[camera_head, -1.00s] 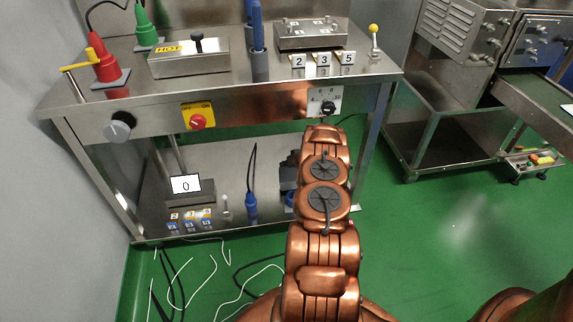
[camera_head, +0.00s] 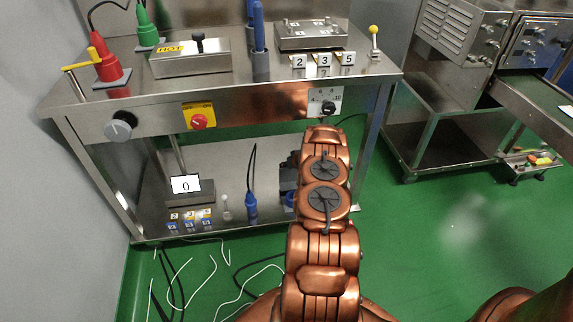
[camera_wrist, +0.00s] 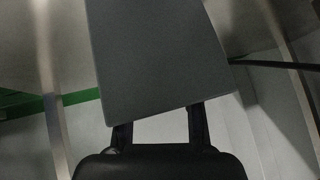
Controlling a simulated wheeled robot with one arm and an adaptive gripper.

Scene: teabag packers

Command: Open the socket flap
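In the wrist view, a large plain grey panel (camera_wrist: 155,55) fills the upper middle, close to the camera. I cannot tell whether it is the socket flap. My gripper (camera_wrist: 160,124) shows below it, with two dark fingers spaced apart and a light gap between them. The panel's lower edge covers the fingertips, so contact is not clear. In the head view, a dark box (camera_head: 288,173) on the lower shelf is partly hidden behind my arm; it may be the socket. My gripper is hidden there.
A blue plug (camera_head: 251,207) stands on the lower shelf (camera_head: 270,221), left of my arm. A display reading 0 (camera_head: 186,184) stands further left. The steel table (camera_head: 120,88) above carries red, green and blue plugs. Green floor (camera_head: 440,245) is clear on the right.

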